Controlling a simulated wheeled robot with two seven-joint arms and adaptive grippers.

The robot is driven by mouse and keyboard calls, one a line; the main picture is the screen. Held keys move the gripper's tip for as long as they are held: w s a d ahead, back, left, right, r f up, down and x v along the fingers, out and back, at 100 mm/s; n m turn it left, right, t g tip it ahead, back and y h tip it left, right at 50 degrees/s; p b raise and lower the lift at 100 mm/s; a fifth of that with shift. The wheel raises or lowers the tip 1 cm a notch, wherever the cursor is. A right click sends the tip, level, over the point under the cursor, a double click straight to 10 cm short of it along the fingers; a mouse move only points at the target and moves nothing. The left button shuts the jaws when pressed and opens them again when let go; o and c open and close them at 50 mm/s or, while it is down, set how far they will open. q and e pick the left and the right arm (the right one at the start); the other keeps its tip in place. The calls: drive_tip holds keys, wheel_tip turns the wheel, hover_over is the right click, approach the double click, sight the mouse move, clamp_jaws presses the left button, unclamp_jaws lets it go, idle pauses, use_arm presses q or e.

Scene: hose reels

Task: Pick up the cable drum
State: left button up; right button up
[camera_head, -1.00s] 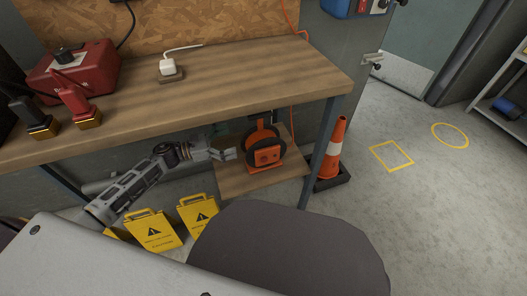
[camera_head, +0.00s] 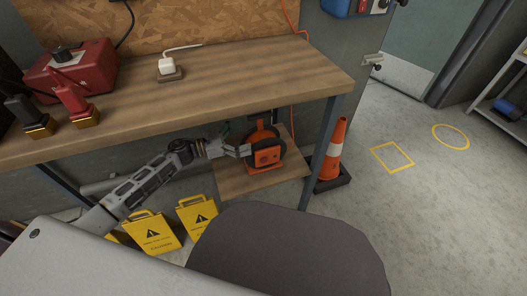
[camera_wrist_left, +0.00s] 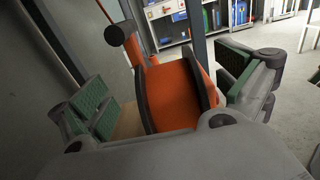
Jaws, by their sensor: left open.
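The cable drum (camera_head: 266,155) is orange and black and stands upright on the low wooden shelf under the workbench. My left gripper (camera_head: 243,150) reaches in from the left, under the bench top, and is at the drum's left side. In the left wrist view the drum (camera_wrist_left: 175,95) lies between the two green-padded fingers of my left gripper (camera_wrist_left: 165,95). The fingers are open, with a gap between the left pads and the drum; on the right the pad is close to its black flange, and I cannot tell whether they touch. My right gripper is not in view.
The workbench top (camera_head: 210,95) is just above my left arm, and its front leg (camera_head: 322,150) stands right of the drum. An orange cone (camera_head: 333,150) is beyond that leg. Yellow signs (camera_head: 153,232) stand below my arm. The floor at right is clear.

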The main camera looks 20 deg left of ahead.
sight(257, 134)
use_arm(q)
drive_tip(key=shift+d, duration=0.1)
drive_tip(key=shift+b+x, duration=0.7)
drive_tip(key=shift+x, duration=1.75)
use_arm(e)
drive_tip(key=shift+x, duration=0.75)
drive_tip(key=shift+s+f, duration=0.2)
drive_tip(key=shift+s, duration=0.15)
